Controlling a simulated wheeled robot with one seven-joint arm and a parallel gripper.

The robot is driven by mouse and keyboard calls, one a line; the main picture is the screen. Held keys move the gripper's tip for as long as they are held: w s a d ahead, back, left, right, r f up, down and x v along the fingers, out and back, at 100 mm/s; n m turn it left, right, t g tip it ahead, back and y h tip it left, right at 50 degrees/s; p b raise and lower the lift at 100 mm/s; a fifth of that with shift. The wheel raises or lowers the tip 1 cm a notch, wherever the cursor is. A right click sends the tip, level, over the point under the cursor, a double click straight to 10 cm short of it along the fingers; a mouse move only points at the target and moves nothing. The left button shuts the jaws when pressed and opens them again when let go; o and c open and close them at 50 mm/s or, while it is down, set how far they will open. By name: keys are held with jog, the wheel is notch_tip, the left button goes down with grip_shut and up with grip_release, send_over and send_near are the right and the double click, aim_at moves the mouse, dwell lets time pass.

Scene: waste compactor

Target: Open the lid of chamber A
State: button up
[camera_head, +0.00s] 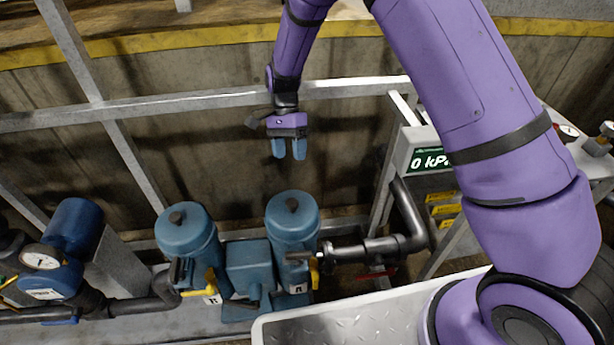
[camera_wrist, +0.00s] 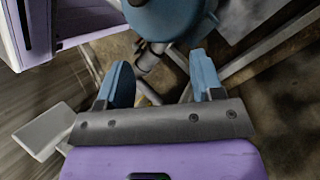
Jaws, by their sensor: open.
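Two blue cylindrical chambers with domed lids and dark top knobs stand side by side in the head view. The right chamber (camera_head: 292,222) has a small tag (camera_head: 298,288) that may read A. The left chamber (camera_head: 187,238) has a tag (camera_head: 211,299) that looks like B or R. Both lids look shut. My gripper (camera_head: 289,150) points down above the right chamber, apart from it, with its blue fingers open and empty. In the wrist view, my gripper (camera_wrist: 161,78) has a wide finger gap, and a blue rounded chamber (camera_wrist: 165,18) shows beyond it.
Yellow handles (camera_head: 314,273) sit beside the chambers. A dark pipe (camera_head: 375,248) runs right from the right chamber. A gauge (camera_head: 42,257) is at far left. Grey frame bars (camera_head: 205,105) cross behind my gripper.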

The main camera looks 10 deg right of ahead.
jog(key=s+d+r, duration=0.1)
jog(key=s+d, duration=0.1)
jog(key=s, duration=0.9)
jog(key=shift+s+d, duration=0.35)
jog(key=shift+s, duration=0.05)
jog(key=shift+r, duration=0.1)
jog(key=s+d+r+n+t, duration=0.1)
jog(key=d+r+n+t, duration=0.1)
jog(key=d+r, duration=0.35)
jog(key=s+d+r+n+t+y, duration=0.1)
jog(key=d+r, duration=0.1)
jog(key=r, duration=0.7)
jog(key=s+d+r+n+t, duration=0.1)
jog(key=d+r+n+t, duration=0.15)
jog(key=r, duration=0.45)
jog(key=s+d+r+n+t, duration=0.2)
jog(key=s+d+r, duration=0.3)
jog(key=s, duration=0.2)
jog(key=s+d+r+n+t+h, duration=0.1)
jog(key=s+d+r+n+t, duration=0.1)
jog(key=s+d+r, duration=0.3)
jog(key=shift+s+d+r+t, duration=0.35)
jog(key=shift+s+t, duration=0.5)
jog(key=shift+s, duration=0.25)
jog(key=shift+a, duration=0.1)
